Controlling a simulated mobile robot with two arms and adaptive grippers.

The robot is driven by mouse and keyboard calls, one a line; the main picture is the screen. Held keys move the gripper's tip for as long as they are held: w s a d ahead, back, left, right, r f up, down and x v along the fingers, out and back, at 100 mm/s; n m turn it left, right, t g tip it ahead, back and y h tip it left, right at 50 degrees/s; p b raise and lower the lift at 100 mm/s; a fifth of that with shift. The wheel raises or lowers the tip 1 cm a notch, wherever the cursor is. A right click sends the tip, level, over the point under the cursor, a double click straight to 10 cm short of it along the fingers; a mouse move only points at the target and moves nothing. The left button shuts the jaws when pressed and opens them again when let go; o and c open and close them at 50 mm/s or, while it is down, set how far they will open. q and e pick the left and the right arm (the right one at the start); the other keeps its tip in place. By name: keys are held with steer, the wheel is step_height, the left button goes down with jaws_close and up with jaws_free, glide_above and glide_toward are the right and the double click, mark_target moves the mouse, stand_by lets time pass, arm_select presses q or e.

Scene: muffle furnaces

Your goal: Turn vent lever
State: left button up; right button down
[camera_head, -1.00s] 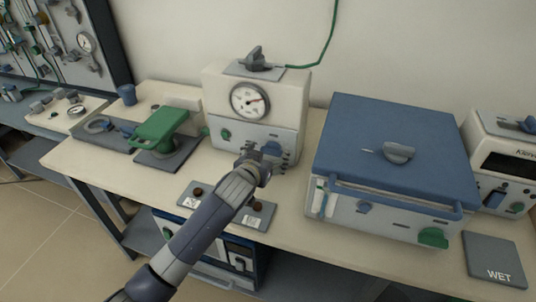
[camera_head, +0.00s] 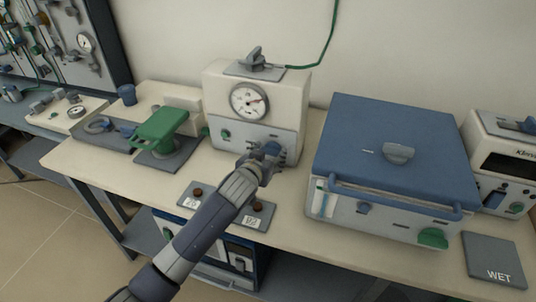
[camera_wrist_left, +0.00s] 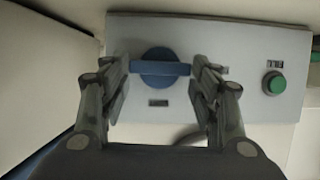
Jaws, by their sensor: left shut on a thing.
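A blue lever knob (camera_wrist_left: 160,68) sits on the grey front panel of a cream box with a dial gauge (camera_head: 249,101); I take it for the vent lever. In the left wrist view its bar lies about level. My left gripper (camera_wrist_left: 160,80) has one finger at each end of the bar and is shut on it. In the head view the left gripper (camera_head: 266,160) is at the lower right of that panel and partly hides the knob (camera_head: 272,149). My right gripper is not in view.
A green button (camera_wrist_left: 274,83) is on the same panel. A grey handle (camera_head: 254,58) tops the box. A green-topped device (camera_head: 161,127) stands left, and a large blue-lidded box (camera_head: 395,145) right. Small plates with brown knobs (camera_head: 197,191) lie in front, under my arm.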

arm_select(q)
steer(key=shift+s+d+m+y+p, duration=0.15)
steer(key=shift+m+y+p, duration=0.15)
steer(key=shift+m, duration=0.2)
steer(key=shift+w+d+m+y+p, duration=0.1)
steer(key=shift+m+y+p, duration=0.05)
steer(key=shift+m+y, duration=0.3)
steer(key=shift+s+d+f+m+t+y+b, duration=0.1)
steer(key=shift+m+t+y+b, duration=0.2)
steer(key=shift+m, duration=0.35)
steer(key=shift+d+f+m+t+y+b, duration=0.1)
steer(key=shift+m+t+y, duration=0.25)
steer(key=shift+m, duration=0.25)
steer(key=o, duration=1)
steer(key=shift+o, duration=0.2)
steer(key=v, duration=1.2)
